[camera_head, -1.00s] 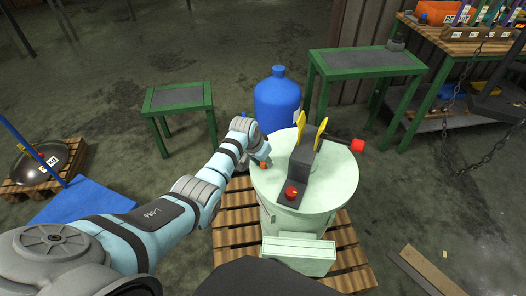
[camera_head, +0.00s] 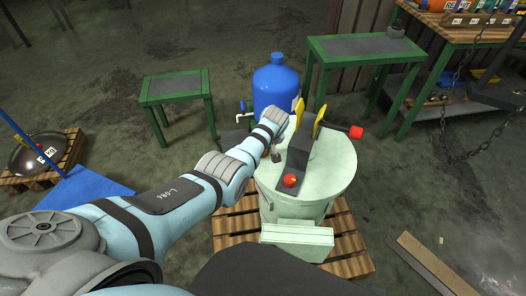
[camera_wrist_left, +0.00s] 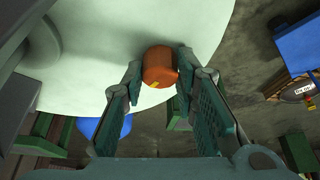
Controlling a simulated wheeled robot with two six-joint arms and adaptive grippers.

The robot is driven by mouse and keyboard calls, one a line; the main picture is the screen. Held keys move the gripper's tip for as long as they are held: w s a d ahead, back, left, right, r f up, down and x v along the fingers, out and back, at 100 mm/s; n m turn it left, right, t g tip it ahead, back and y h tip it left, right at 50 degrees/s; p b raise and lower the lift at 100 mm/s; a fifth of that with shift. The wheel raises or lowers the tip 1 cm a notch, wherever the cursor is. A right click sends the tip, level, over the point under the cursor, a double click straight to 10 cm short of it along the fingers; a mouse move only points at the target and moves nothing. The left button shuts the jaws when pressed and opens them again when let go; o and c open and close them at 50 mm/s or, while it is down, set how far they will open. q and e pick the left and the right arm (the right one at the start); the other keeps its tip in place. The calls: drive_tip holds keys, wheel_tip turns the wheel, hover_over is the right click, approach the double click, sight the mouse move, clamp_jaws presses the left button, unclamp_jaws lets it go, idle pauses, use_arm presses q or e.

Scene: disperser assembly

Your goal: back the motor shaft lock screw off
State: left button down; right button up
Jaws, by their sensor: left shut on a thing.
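A pale green round machine (camera_head: 330,183) stands on a wooden pallet. In the left wrist view an orange cylindrical knob with a small yellow mark, seemingly the lock screw (camera_wrist_left: 158,64), sits at the edge of the machine's pale top (camera_wrist_left: 110,50). My left gripper (camera_wrist_left: 159,78) is shut on this orange knob, one finger on each side. In the head view my left gripper (camera_head: 271,153) is at the left part of the machine's top, and the knob is mostly hidden by my wrist. My right gripper is not in view.
A dark block with yellow plates (camera_head: 319,117), a red-ended handle (camera_head: 355,132) and a red button (camera_head: 290,180) stand on the machine top, close to my wrist. A blue tank (camera_head: 276,85) stands behind. Green tables (camera_head: 178,86) stand beyond.

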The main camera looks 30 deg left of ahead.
use_arm(q)
drive_tip(key=n+b, duration=0.2)
drive_tip(key=shift+d+f+n+g+y+b, duration=0.1)
drive_tip(key=shift+f+n+g+y+b, duration=0.1)
drive_tip(key=shift+n+g+y+b, duration=0.15)
drive_tip(key=shift+r+n+g+b, duration=0.15)
drive_tip(key=shift+n+g+b, duration=0.1)
drive_tip(key=shift+n+b, duration=0.25)
drive_tip(key=c, duration=1.3)
unclamp_jaws()
drive_tip(key=shift+r, duration=0.1)
drive_tip(key=v, duration=1.2)
drive_tip(key=shift+d, duration=0.1)
